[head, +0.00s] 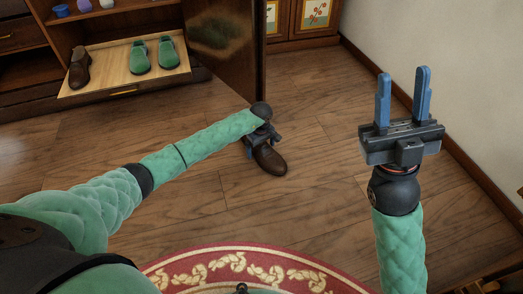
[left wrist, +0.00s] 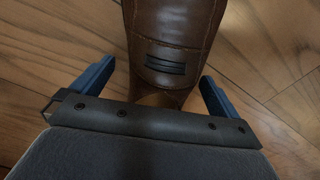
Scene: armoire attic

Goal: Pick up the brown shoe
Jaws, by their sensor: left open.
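A brown shoe (head: 269,158) stands on the wooden floor in the middle of the head view, toe toward the lower right. My left gripper (head: 262,140) is over its rear part and hides much of it. In the left wrist view the shoe (left wrist: 172,35) shows as brown leather with a dark ribbed patch, between the two blue fingers of my left gripper (left wrist: 152,84). The fingers are open, with a gap to the leather on each side. My right gripper (head: 403,100) is raised at the right, its two blue fingers apart and nothing between them.
An open armoire holds a pull-out board (head: 117,72) with another brown shoe (head: 79,69) and a pair of green shoes (head: 154,54). Its dark door (head: 225,45) stands open behind my left gripper. A red patterned rug (head: 215,262) lies in front. Floor around the shoe is clear.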

